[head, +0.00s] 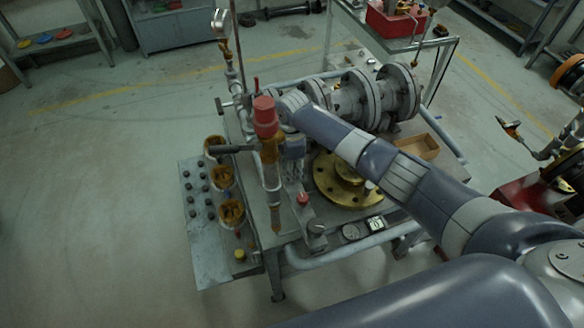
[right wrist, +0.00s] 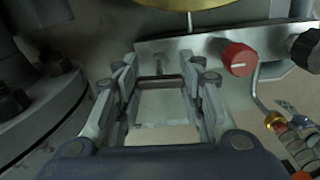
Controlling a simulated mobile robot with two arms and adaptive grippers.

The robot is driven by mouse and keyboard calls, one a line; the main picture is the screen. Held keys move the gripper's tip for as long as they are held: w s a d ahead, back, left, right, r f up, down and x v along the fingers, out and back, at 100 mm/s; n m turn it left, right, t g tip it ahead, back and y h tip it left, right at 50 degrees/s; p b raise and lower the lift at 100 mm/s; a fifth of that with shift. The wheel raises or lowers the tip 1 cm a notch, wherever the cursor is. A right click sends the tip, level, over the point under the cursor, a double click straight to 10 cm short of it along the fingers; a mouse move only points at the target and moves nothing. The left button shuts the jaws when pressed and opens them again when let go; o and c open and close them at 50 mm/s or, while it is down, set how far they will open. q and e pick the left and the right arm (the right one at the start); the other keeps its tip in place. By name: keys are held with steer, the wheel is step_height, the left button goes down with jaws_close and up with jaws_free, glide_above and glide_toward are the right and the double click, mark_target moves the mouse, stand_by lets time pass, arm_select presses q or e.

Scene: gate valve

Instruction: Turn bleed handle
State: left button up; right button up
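I cannot tell for certain that this is the bleed handle. My right arm reaches in from the right, and its wrist is just behind the red cap. My left gripper is out of view.
A flanged grey valve body (head: 358,98) lies at the back of the bench. A brass flange (head: 345,182) and a wooden tray (head: 417,146) sit beneath or beside my arm. Several rusty-looking cups (head: 222,177) line the left edge. Floor at left is clear.

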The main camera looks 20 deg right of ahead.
steer(key=o, duration=0.4)
steer(key=shift+c, duration=0.2)
step_height(320, 180, up, 12)
stand_by(0.7)
